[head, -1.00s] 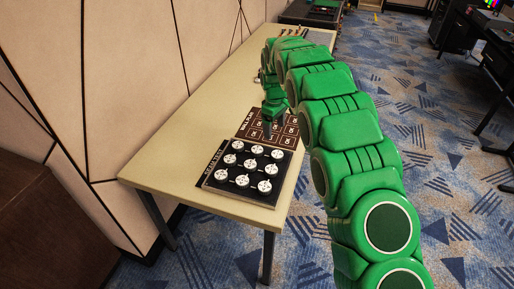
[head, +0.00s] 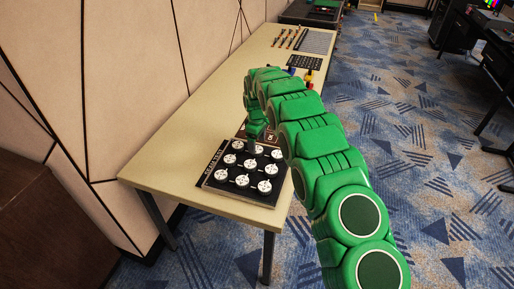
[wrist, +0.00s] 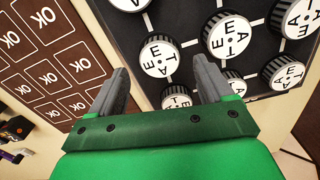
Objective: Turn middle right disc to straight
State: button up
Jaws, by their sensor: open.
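A black board (head: 208,177) with rows of round white-topped discs lies on the table. Its lettering runs along the left edge in the head view, so its right side is the far one. The middle right disc (head: 258,149) is the middle one of the far row. In the wrist view this disc (wrist: 158,58) has a white lettered face and a ribbed black rim. My gripper (head: 253,143) is pointing down over that far row. In the wrist view my gripper (wrist: 163,66) is open and empty, its fingers framing the disc. Contact cannot be told.
Neighbouring discs (wrist: 228,35) sit close by. Farther along the table (head: 215,105) are a keypad (head: 304,62) and switches (head: 290,38). A wall panel stands left; the table's left half is clear.

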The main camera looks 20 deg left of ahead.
aim_at(257, 149)
jog(key=shift+f, duration=1.6)
jog(key=shift+c, duration=0.4)
jog(key=c, duration=1)
